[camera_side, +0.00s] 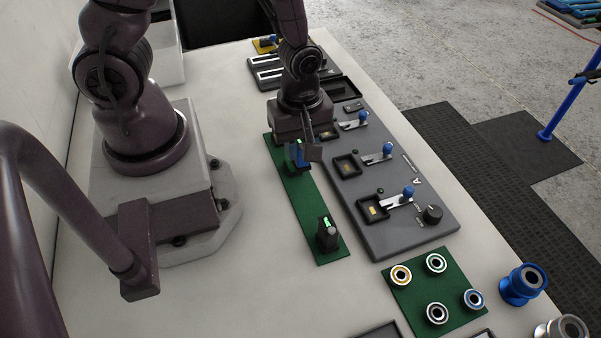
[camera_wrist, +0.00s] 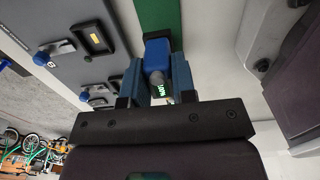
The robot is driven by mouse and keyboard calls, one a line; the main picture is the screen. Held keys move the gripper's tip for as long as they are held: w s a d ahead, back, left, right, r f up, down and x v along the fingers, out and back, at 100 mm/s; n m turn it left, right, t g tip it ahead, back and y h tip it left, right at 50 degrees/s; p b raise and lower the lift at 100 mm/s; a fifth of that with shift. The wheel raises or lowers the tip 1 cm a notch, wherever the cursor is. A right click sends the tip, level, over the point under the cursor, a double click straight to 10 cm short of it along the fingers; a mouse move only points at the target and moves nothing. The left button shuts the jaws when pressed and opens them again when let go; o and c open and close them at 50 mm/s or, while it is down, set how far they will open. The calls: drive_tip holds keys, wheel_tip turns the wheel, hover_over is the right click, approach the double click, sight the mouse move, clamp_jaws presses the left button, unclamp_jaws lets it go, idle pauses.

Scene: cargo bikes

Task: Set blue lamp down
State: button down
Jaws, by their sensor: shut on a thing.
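The blue lamp (camera_side: 298,152) is between the fingers of my gripper (camera_side: 304,158), over the far part of a narrow green mat (camera_side: 301,200). In the wrist view the blue lamp (camera_wrist: 157,52) sits between the two blue-lined fingers of my gripper (camera_wrist: 158,78), with a small green lit display facing the camera. My gripper is shut on it. The green mat (camera_wrist: 159,14) shows beyond the lamp. I cannot tell whether the lamp's base touches the mat. The gripper hides part of the lamp in the side view.
A black lamp (camera_side: 327,236) with a green light stands at the mat's near end. A grey panel (camera_side: 400,235) with blue-handled levers lies right of the mat. A green square mat (camera_side: 412,310) with several ringed parts is at the front.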

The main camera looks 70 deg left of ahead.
drive_tip(key=shift+f, duration=3)
drive_tip(key=c, duration=0.9)
unclamp_jaws()
drive_tip(key=shift+f, duration=0.1)
wheel_tip(320, 180, up, 13)
drive_tip(key=shift+f, duration=0.2)
wheel_tip(320, 180, up, 10)
drive_tip(key=r+m+t, duration=0.1)
drive_tip(key=m+t, duration=0.2)
drive_tip(key=m, duration=0.6)
wheel_tip(320, 180, up, 8)
drive_tip(key=m+t, duration=0.2)
drive_tip(key=m, duration=0.6)
hover_over(300, 168)
drive_tip(key=s+a, duration=0.2)
drive_tip(key=a, duration=0.2)
drive_tip(key=shift+s+a+r+m+t, duration=0.2)
drive_tip(key=shift+s+m+t, duration=0.1)
drive_tip(key=shift+s+m, duration=0.25)
